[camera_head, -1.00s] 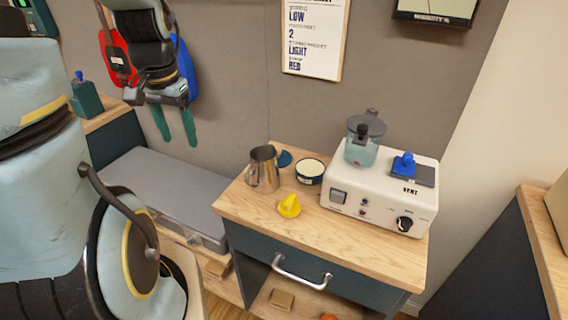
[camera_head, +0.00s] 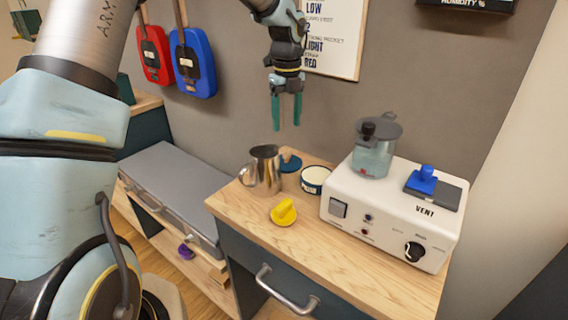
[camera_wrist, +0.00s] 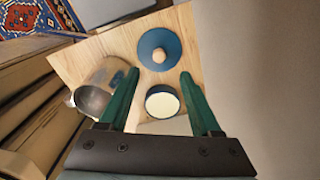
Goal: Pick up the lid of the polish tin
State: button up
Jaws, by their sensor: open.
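The polish tin (camera_head: 314,180) stands open on the wooden cabinet top, a small dark blue tin with a pale cream inside. It also shows between my fingers in the wrist view (camera_wrist: 162,102). Its lid (camera_head: 290,162), a blue disc, lies behind the tin, partly hidden by the metal jug in the head view. In the wrist view the whole lid (camera_wrist: 151,45) shows, with a round wooden knob (camera_wrist: 159,55). My gripper (camera_head: 286,124) has green fingers pointing down. It is open and empty, above the cabinet top near the wall, apart from the lid.
A metal jug (camera_head: 264,172) stands close left of the lid. A yellow knobbed piece (camera_head: 284,212) lies in front. A white VENT machine (camera_head: 385,220) with a glass vessel (camera_head: 372,155) stands right. A wall poster (camera_head: 334,45) hangs behind my gripper.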

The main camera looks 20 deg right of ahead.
aim_at(287, 152)
jog(key=f+p, duration=0.1)
jog(key=f, duration=0.3)
jog(key=f+p, duration=0.1)
jog(key=f, duration=0.4)
jog(key=shift+s, duration=0.2)
grip_shut()
dwell(0.3)
